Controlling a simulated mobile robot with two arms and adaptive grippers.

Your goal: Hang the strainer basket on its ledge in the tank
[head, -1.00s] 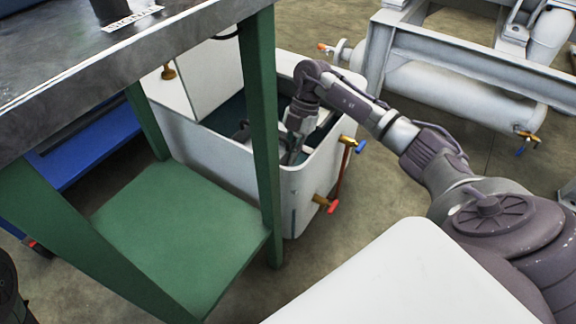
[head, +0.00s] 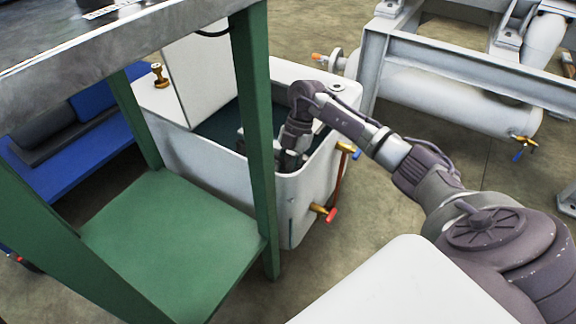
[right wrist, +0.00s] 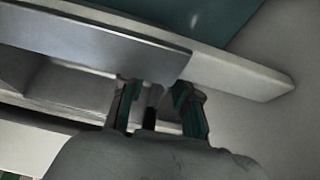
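The white tank (head: 232,188) stands behind the green-legged bench, with a dark interior and a white upright panel at its far left side. My right arm reaches over the tank's rim, and my right gripper is down inside, partly hidden by a green leg and the near wall. In the right wrist view my right gripper (right wrist: 156,88) shows two fingers apart, with a narrow dark piece between them and clear gaps beside it. A flat grey panel (right wrist: 90,45) crosses by the fingertips. I cannot make out the strainer basket for certain, nor tell its ledge from the pale edges. My left gripper is out of view.
The bench's green leg (head: 254,130) stands close before the tank, with a green lower shelf (head: 172,245) at left. A red-handled valve (head: 324,212) and a blue-handled valve (head: 348,148) stick out from the tank's right side. A grey pipe frame (head: 470,75) stands behind.

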